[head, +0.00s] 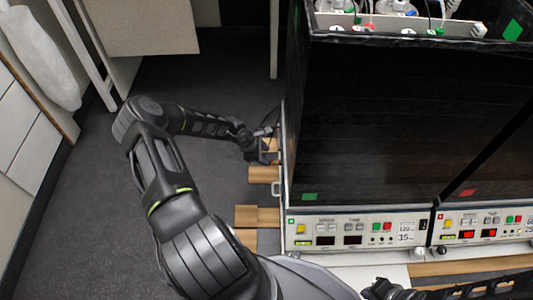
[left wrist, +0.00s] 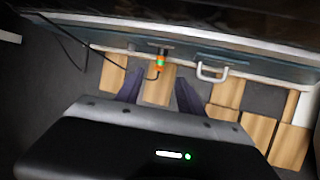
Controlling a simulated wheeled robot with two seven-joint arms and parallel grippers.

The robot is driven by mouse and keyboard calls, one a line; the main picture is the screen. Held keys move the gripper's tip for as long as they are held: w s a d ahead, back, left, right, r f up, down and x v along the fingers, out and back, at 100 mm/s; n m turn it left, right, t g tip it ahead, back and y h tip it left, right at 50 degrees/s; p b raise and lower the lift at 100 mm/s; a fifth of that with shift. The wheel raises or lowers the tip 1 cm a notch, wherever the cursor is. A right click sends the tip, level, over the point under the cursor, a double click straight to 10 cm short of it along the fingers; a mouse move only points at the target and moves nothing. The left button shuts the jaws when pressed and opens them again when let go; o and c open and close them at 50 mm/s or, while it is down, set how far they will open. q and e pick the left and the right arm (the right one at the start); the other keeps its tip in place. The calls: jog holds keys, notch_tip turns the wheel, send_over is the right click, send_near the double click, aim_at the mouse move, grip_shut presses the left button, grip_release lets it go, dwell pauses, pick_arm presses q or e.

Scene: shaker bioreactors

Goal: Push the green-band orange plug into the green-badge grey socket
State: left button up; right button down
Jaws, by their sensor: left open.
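The orange plug (left wrist: 159,63) with a green band shows in the left wrist view, on the end of a black cable. Its upper end is at a short dark grey socket (left wrist: 163,49) on the side of the machine. Whether it is touching or partly in is too small to tell, and no green badge can be made out there. My left gripper (left wrist: 158,92) is open, its two fingers apart on either side below the plug, with nothing between the tips. In the head view my left gripper (head: 268,151) is beside the left side of the machine, where the plug is hidden.
The dark-lidded shaker (head: 380,120) stands right of my left arm, a second one beside it. A metal handle (left wrist: 212,72) sticks out right of the socket. Wooden blocks (left wrist: 228,92) lie below. Dark floor (head: 215,70) is free to the left.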

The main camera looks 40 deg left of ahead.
aim_at(272, 162)
pick_arm(q)
jog(key=shift+b+x, duration=1.85)
jog(key=shift+x, duration=2.1)
jog(key=shift+c, duration=0.6)
grip_shut()
jog(key=shift+s+a, duration=0.15)
jog(key=shift+s, duration=0.05)
jog(key=shift+s+a, duration=0.3)
jog(key=shift+a, duration=0.05)
jog(key=shift+s+a, duration=0.15)
jog(key=shift+a, duration=0.05)
jog(key=shift+s+a+b, duration=0.25)
jog(key=shift+a+b, duration=0.05)
jog(key=shift+b, duration=0.1)
